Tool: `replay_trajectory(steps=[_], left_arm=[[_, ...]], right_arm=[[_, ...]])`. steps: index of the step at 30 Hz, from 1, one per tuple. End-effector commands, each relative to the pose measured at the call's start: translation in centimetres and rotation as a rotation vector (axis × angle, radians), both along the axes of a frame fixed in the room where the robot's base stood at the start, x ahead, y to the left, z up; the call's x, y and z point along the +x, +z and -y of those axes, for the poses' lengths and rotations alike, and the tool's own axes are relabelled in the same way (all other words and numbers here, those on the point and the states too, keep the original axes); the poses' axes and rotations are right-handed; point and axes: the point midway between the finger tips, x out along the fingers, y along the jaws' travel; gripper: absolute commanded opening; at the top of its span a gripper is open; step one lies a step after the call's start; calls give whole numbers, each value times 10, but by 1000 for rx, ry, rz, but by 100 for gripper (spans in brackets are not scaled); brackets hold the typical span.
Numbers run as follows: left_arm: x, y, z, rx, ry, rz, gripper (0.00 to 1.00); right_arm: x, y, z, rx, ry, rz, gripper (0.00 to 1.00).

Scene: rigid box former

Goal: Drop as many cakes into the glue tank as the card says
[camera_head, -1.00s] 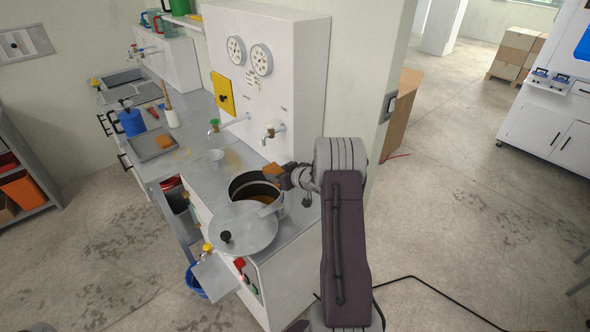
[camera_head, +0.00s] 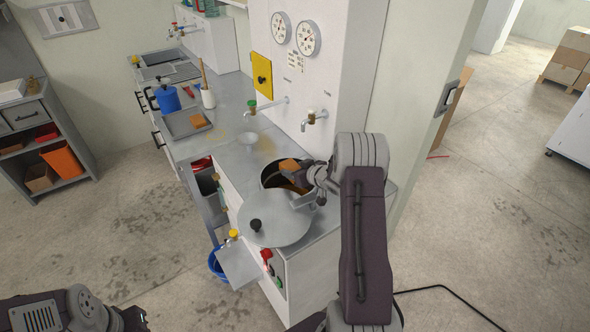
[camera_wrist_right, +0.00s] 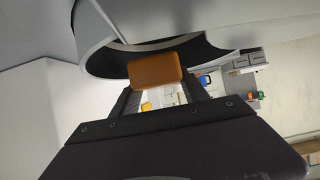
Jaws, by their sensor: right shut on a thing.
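My right gripper (camera_head: 304,170) is shut on an orange-brown cake (camera_head: 289,165). The cake also shows between the fingers in the right wrist view (camera_wrist_right: 156,69). The gripper holds it over the open mouth of the round glue tank (camera_head: 269,179), which has brown contents inside. The tank's rim curves behind the cake in the right wrist view. Another orange-brown cake (camera_head: 198,121) lies on a grey tray (camera_head: 180,128) farther back on the counter. No card with a readable number shows. Part of my left arm is at the lower left, but its gripper is outside the view.
A round grey lid (camera_head: 278,225) with a black knob lies in front of the tank. Taps (camera_head: 310,118) and a white gauge panel (camera_head: 285,70) stand behind it. A blue pot (camera_head: 167,99) is near the tray. A shelf (camera_head: 75,165) stands left; the floor between is clear.

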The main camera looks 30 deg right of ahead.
Motion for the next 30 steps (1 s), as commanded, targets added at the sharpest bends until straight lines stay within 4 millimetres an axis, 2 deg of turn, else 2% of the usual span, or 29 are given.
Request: replay_trajectory(steps=[1,8,9,12,23,30], left_arm=[[0,-8,0,0,0,0,0],[0,-6,0,0,0,0,0],[0,-6,0,0,0,0,0],[0,-6,0,0,0,0,0],[0,-6,0,0,0,0,0],[0,-7,0,0,0,0,0]], right_arm=[[0,-7,0,-1,0,3,0],[0,-5,0,-1,0,3,0],[0,-5,0,-1,0,3,55],[0,-6,0,-1,0,2,78],[-6,-3,1,0,-1,0,78],[-50,22,5,-2,-4,1,78]])
